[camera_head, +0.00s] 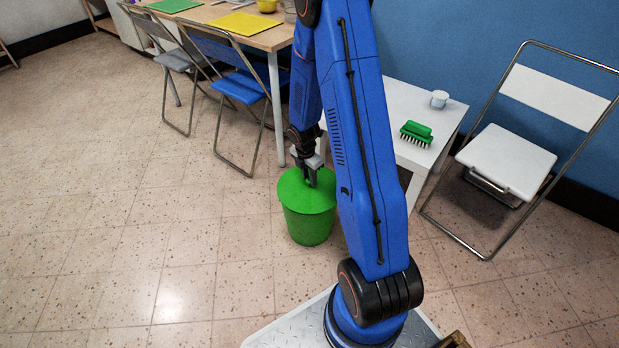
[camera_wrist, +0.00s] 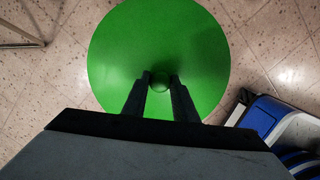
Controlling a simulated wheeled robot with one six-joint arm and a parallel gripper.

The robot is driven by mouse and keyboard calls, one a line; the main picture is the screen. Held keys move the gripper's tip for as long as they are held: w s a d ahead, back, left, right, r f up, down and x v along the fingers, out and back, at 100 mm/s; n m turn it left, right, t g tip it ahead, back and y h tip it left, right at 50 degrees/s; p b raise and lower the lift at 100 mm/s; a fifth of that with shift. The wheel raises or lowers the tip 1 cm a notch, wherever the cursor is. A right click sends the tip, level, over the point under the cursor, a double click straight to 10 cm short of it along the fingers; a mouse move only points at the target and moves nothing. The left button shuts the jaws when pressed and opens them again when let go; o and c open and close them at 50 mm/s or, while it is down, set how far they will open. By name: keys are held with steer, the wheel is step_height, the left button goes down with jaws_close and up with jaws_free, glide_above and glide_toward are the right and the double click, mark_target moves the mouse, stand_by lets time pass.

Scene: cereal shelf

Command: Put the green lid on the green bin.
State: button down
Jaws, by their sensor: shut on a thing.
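The green lid (camera_head: 296,192) is a round disc with a small knob at its middle. My gripper (camera_head: 311,182) is above it and shut on the knob. In the wrist view the lid (camera_wrist: 215,60) fills the middle, with both fingers of my gripper (camera_wrist: 160,82) on either side of the knob. The green bin (camera_head: 308,226) stands upright on the floor directly below the lid. The lid covers the bin's mouth in the head view; whether it rests on the rim or sits just above it I cannot tell. The wrist view hides the bin.
A white side table (camera_head: 395,105) with a green brush (camera_head: 416,132) and a white cup (camera_head: 439,98) stands behind my arm. A white folding chair (camera_head: 508,160) is at right. Folding chairs (camera_head: 240,88) and a wooden table (camera_head: 262,38) stand at back left. The left floor is clear.

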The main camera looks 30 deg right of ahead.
steer(key=shift+f, duration=0.35)
steer(key=c, duration=1.4)
jaws_free()
steer(key=shift+o, duration=0.2)
step_height(320, 180, up, 17)
steer(key=a, duration=0.2)
steer(key=shift+s, duration=0.25)
steer(key=shift+r, duration=0.15)
